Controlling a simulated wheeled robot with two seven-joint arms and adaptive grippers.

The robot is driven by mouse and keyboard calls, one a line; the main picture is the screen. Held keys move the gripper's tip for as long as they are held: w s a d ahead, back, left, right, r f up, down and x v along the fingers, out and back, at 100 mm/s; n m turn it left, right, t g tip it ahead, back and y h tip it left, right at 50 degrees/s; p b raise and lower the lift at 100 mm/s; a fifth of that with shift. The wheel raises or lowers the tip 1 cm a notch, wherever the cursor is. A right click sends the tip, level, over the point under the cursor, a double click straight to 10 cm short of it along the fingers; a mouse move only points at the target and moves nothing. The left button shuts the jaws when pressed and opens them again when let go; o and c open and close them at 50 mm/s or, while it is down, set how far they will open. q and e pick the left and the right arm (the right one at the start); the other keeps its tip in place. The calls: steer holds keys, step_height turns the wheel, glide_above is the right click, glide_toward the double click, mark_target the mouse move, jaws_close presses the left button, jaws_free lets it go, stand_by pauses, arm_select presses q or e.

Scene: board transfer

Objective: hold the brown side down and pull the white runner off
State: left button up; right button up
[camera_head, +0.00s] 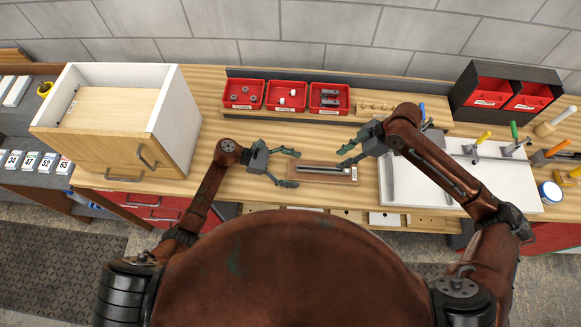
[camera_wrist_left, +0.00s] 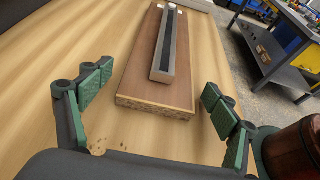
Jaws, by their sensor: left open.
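The brown side (camera_head: 350,181) is a flat brown board lying on the bench between my grippers; it also shows in the left wrist view (camera_wrist_left: 139,75). The runner (camera_head: 322,169) is a long narrow channel lying along the board, looking pale grey with a dark groove; the left wrist view shows it too (camera_wrist_left: 171,55). My left gripper (camera_head: 297,169) is open and empty at the board's left end, its fingers apart on either side of that end. My right gripper (camera_head: 342,158) is open above the board's right part, and its fingers hide some of the far edge.
A white cabinet with a wooden front (camera_head: 125,150) stands at left. Red parts bins (camera_head: 287,96) line the back. A white board (camera_head: 440,190) with clamps lies at right, close to my right arm. Bare bench (camera_head: 225,115) lies between cabinet and bins.

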mark_target(324, 169)
arm_select(q)
steer(key=c, duration=1.5)
steer(key=shift+o, duration=0.2)
arm_select(e)
steer(key=shift+o, duration=0.4)
steer(key=a+h, duration=0.1)
steer(key=a, duration=0.1)
steer(key=a+h, duration=0.2)
steer(key=a, duration=0.1)
steer(key=shift+s+g, duration=0.15)
steer(key=shift+g, duration=0.15)
steer(key=shift+a+f+h, duration=0.15)
steer(key=shift+f+h, duration=0.3)
steer(key=shift+f, duration=1.05)
steer(key=shift+a+f+h, duration=0.1)
steer(key=shift+f+h, duration=0.4)
steer(key=shift+f, duration=0.95)
steer(key=shift+a+f+h, duration=0.15)
steer(key=shift+f+h, duration=0.3)
steer(key=shift+f, duration=1.05)
steer(key=shift+c, duration=0.4)
steer(key=shift+w, duration=0.2)
jaws_close()
